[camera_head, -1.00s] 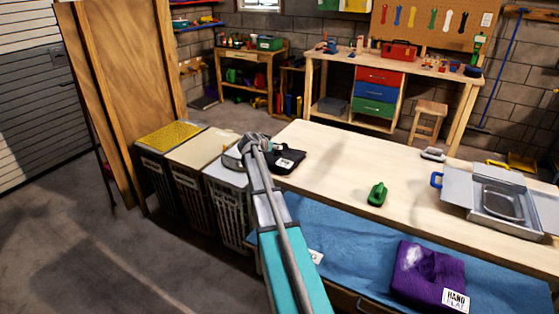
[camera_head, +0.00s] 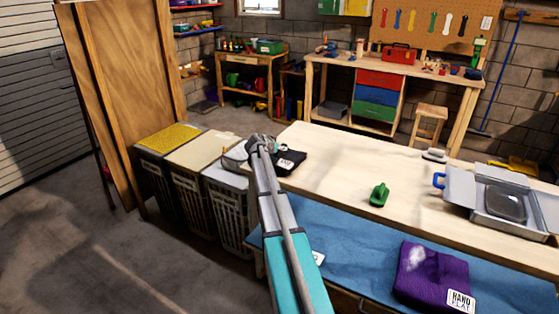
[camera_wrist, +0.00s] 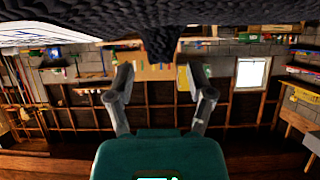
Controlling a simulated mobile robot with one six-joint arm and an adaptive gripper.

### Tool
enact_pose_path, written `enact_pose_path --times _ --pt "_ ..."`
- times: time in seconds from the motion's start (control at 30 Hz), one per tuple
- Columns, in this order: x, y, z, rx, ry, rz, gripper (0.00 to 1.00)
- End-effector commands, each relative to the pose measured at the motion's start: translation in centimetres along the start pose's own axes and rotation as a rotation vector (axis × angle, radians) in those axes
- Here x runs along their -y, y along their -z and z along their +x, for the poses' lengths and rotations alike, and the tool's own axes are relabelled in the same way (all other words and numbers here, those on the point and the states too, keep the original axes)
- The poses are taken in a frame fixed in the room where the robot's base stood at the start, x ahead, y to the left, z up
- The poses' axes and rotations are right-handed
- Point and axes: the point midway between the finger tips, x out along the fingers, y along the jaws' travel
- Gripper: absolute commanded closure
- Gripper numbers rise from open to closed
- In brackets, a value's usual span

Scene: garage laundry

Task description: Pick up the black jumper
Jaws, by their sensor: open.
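The black jumper (camera_head: 291,160) lies folded at the near-left end of the long wooden table, with a pale label showing. In the wrist view, its dark knit cloth (camera_wrist: 85,25) fills the top edge, with a fold (camera_wrist: 160,38) pointing toward the space between my fingertips. My gripper (camera_wrist: 157,76) is open, one finger on each side of that fold's line. I cannot tell whether the fingers touch the cloth. In the head view, my arm hides the gripper's fingers and part of the jumper's left side.
Lidded hampers (camera_head: 200,155) stand left of the table (camera_head: 335,150). A green-handled brush (camera_head: 379,194), an iron (camera_head: 435,155) and a grey open case (camera_head: 470,200) are on the table. A purple folded garment (camera_head: 428,270) lies on the blue mat (camera_head: 350,240) at the front.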

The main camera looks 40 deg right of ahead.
Motion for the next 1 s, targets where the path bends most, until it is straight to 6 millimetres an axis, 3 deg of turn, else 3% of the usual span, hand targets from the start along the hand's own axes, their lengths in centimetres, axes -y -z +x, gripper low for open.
enact_pose_path --times 0.2,0.77,1.0 --pt "0.06 -0.04 1.76 0.000 0.001 0.000 0.31" --pt "0.00 0.02 1.73 0.000 0.001 0.000 0.31" --pt "0.01 0.02 1.72 0.000 0.001 0.000 0.76"
